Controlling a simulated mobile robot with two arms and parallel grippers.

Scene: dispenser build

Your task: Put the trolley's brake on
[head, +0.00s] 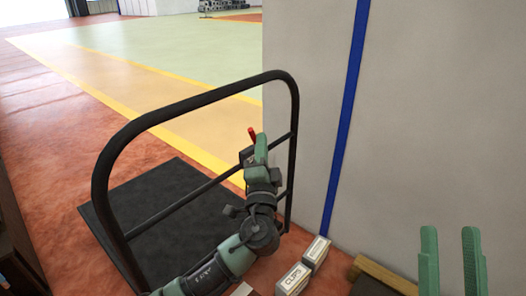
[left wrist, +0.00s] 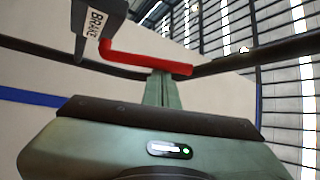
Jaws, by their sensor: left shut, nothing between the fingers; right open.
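The trolley has a black tubular handle frame (head: 190,108) and a dark flat deck (head: 150,205). Its red brake lever (head: 252,134) shows just above my left gripper in the head view. In the left wrist view the red lever (left wrist: 145,60) reaches sideways from a dark bracket with a white BRAKE label (left wrist: 95,24). My left gripper (head: 260,146) is shut and empty, its fingertips (left wrist: 163,76) at the lever's free arm. I cannot tell whether they touch it. My right gripper (head: 450,236) is open and empty at the lower right, away from the trolley.
A pale wall (head: 430,110) with a blue stripe (head: 348,110) stands right of the trolley. Small white boxes, one marked CUPS (head: 293,280), sit by the wall's foot near a wooden piece (head: 384,274). Open floor (head: 130,75) lies beyond the trolley.

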